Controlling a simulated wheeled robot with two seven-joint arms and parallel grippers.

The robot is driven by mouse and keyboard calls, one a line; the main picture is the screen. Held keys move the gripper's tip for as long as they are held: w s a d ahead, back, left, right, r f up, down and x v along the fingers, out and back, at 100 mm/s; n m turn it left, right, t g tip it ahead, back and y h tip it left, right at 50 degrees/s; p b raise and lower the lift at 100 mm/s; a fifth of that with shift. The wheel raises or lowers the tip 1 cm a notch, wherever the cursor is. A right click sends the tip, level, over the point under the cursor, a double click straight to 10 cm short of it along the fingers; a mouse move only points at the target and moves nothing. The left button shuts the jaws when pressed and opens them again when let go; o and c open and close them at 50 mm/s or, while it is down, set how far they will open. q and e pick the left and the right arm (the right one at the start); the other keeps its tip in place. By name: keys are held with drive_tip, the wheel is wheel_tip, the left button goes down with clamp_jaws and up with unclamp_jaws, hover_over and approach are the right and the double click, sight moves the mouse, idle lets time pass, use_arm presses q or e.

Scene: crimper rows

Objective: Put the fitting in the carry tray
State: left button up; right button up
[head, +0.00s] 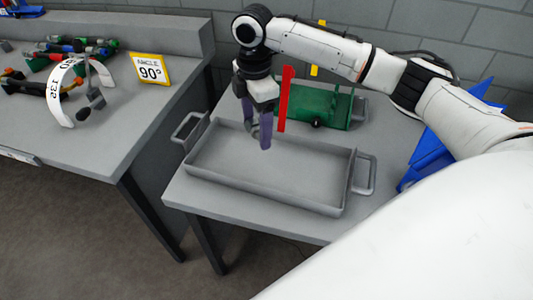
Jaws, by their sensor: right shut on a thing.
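The carry tray (268,196) is a shallow grey open tray with a loop handle at each end, lying on the right-hand grey table. Its floor looks bare. My right gripper (257,131) has purple fingers pointing down over the tray's back left part. It is shut on a small grey fitting (255,132), which is mostly hidden between the fingers. The fitting appears to be above the tray floor; its exact height is hard to tell. My left gripper is out of view.
An upright red bar (286,98) and a green object (332,108) stand behind the tray. A blue bin (428,160) is at the right. The left bench (100,130) holds several tools, a white numbered arch (57,92) and a yellow-edged 90° sign (151,70). A gap separates bench and table.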

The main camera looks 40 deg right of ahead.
sight(257, 132)
wheel_tip(257, 132, down, 9)
drive_tip(key=shift+f, duration=0.1)
idle(0.3)
drive_tip(key=o, duration=1.2)
drive_tip(key=shift+s+f, duration=0.1)
wheel_tip(257, 132, up, 12)
drive_tip(key=shift+r, duration=0.2)
